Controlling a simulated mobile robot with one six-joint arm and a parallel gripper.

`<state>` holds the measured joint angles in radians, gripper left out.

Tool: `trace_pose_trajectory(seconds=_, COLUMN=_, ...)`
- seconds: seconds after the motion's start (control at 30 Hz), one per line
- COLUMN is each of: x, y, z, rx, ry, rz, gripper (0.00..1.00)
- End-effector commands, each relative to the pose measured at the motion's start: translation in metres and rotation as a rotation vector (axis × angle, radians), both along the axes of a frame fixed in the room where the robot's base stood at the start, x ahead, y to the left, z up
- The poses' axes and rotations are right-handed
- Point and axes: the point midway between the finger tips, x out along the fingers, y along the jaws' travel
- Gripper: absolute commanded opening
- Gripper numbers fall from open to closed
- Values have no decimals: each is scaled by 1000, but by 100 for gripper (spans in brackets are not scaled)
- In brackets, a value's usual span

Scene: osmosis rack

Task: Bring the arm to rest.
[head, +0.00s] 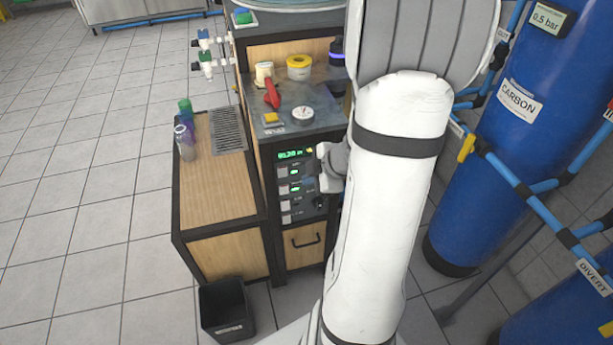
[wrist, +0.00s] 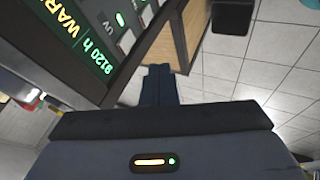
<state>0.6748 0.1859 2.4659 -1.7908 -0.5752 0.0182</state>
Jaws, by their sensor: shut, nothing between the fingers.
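My arm (head: 385,210), white with dark bands, stretches up the middle of the head view in front of the rack. A grey and white part of my wrist (head: 332,165) shows beside the control panel (head: 298,185); the fingers are hidden there. In the wrist view my gripper (wrist: 158,72) is shut and empty, its dark fingers together. The control panel (wrist: 88,40), with green digits and lit switches, is at the upper left of that view. I cannot tell the exact gap between fingers and panel; no contact shows.
A wooden cabinet (head: 215,190) carries a bottle (head: 185,142). A black bin (head: 226,308) stands on the floor before it. A red handle (head: 272,93) and a gauge (head: 303,114) sit on the panel's top. Blue tanks (head: 500,130) and pipes crowd the right. The left floor is clear.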

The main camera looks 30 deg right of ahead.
Motion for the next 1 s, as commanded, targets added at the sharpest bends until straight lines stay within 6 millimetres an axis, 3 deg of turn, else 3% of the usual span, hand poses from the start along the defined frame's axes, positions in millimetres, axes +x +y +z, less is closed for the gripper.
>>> trace_pose_trajectory(seconds=0.47, x=4, y=-1, z=5, rx=-14, ry=-8, rz=-21, gripper=0)
trace_pose_trajectory(seconds=0.57, x=15, y=-6, z=20, rx=-59, ry=-34, rz=-101, gripper=0)
trace_pose_trajectory(seconds=0.77, x=33, y=-16, z=80, rx=-158, ry=-99, rz=-438, gripper=0)
trace_pose_trajectory(seconds=0.87, x=25, y=-13, z=106, rx=-155, ry=-95, rz=-624, gripper=0)
trace_pose_trajectory(seconds=1.0, x=-2, y=8, z=132, rx=-91, ry=-36, rz=-855, gripper=0)
